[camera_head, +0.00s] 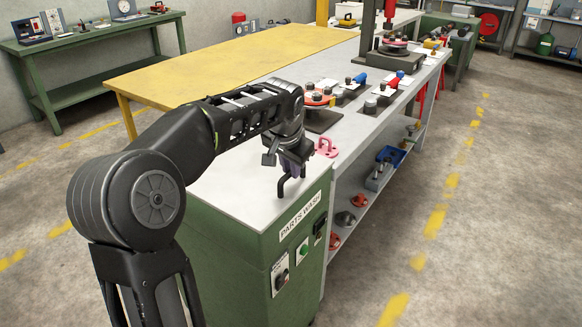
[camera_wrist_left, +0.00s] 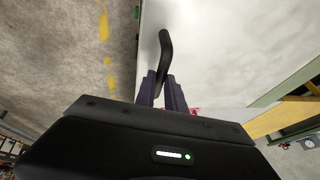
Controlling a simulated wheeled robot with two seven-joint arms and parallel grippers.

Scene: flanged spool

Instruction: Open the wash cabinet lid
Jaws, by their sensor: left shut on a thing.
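The green wash cabinet (camera_head: 225,245), labelled PARTS WASH, stands at the near end of the bench with its pale lid (camera_head: 235,185) lying flat, down on the cabinet. A black handle (camera_head: 282,188) rises near the lid's front edge; it also shows in the left wrist view (camera_wrist_left: 165,48). My left gripper (camera_head: 291,172) is over the handle from above, its dark fingers shut on it. In the left wrist view the fingers (camera_wrist_left: 162,90) are close together around the handle's near part. My right gripper is in neither view.
A pink ring-handled part (camera_head: 326,148) sits just behind my left gripper. The grey bench (camera_head: 392,107) beyond holds several fixtures, with parts on its lower shelf. A yellow table (camera_head: 235,68) stands to the left. The floor to the right (camera_head: 480,240) is clear.

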